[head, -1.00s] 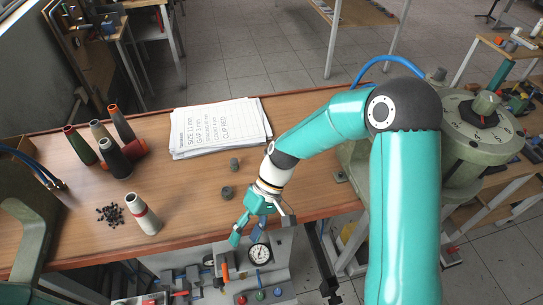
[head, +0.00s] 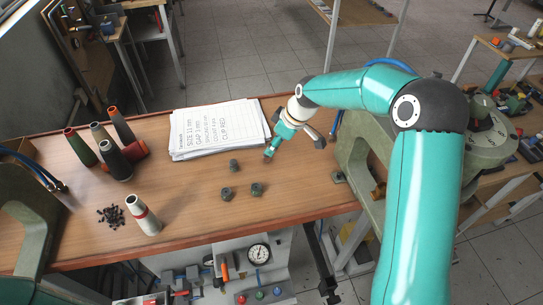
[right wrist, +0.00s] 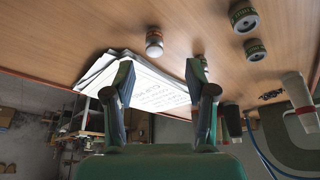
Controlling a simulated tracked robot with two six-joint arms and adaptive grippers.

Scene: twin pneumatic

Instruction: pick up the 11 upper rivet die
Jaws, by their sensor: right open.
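Small dark dies stand on the wooden bench in the head view: one behind (head: 234,165), one at front left (head: 226,193) and one at front right (head: 257,189). I cannot read any marking, so I cannot tell which is the 11 upper rivet die. My right gripper (head: 293,147) is above the bench, right of the dies, open and empty. In the right wrist view its two fingers (right wrist: 162,72) are spread. A die with a pale top (right wrist: 154,41) shows beyond the gap, and two dies with greenish bands (right wrist: 243,16) (right wrist: 255,49) are to the right. My left gripper is out of view.
A stack of written sheets (head: 218,128) lies behind the dies. Colored cones (head: 113,160), a red-banded pale cone (head: 143,214) and a pile of small black pieces (head: 109,214) are at left. A gauge (head: 258,254) is below the front edge.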

